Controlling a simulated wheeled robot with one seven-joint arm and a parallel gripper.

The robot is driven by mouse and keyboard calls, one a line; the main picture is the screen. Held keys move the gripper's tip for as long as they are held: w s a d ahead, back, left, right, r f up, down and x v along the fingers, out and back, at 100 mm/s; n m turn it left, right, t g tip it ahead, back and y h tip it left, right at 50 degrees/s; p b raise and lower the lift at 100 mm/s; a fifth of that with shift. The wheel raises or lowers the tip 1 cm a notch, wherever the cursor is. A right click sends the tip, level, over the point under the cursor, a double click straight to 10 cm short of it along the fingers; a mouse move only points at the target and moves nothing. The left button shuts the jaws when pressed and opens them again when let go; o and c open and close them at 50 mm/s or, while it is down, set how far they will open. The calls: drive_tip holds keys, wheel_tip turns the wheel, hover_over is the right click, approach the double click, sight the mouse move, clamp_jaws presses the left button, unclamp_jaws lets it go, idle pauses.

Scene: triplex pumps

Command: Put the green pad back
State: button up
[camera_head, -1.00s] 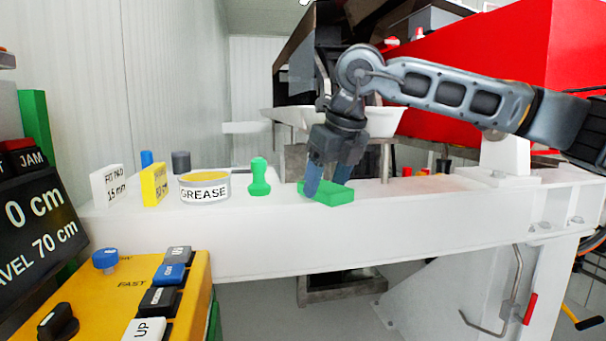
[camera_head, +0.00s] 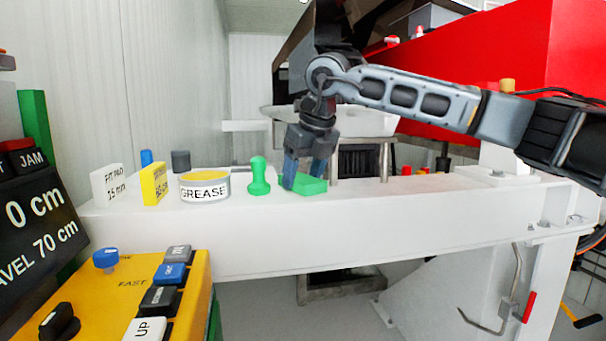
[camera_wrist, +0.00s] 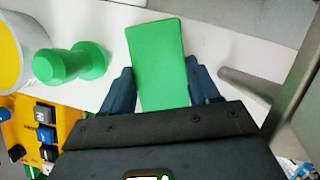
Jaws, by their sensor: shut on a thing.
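The green pad (camera_head: 311,185) is a flat green block at the white beam's top, just right of a green knobbed handle (camera_head: 259,177). My gripper (camera_head: 304,180) points down with its blue fingers on either side of the pad and is shut on it. In the wrist view the pad (camera_wrist: 158,62) lies between the two fingers (camera_wrist: 160,92) and reaches out beyond them. The green knobbed handle (camera_wrist: 70,64) is to its left there, apart from it. I cannot tell whether the pad touches the beam.
On the white beam (camera_head: 330,220) stand a grease tin (camera_head: 205,189), a yellow block (camera_head: 154,184), a white "15 mm" block (camera_head: 108,184), a dark cylinder (camera_head: 181,161) and a blue one (camera_head: 146,158). A yellow control panel (camera_head: 130,290) is in front. A metal leg (camera_head: 384,160) stands right of my gripper.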

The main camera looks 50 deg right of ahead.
drive_tip(key=o, duration=0.7)
drive_tip(key=shift+f, duration=0.1)
drive_tip(key=shift+o, duration=0.2)
drive_tip(key=shift+r, duration=0.25)
drive_tip(key=p+v, duration=0.1)
drive_tip(key=v, duration=1)
drive_tip(key=shift+r, duration=0.4)
drive_tip(key=shift+s+a, duration=0.1)
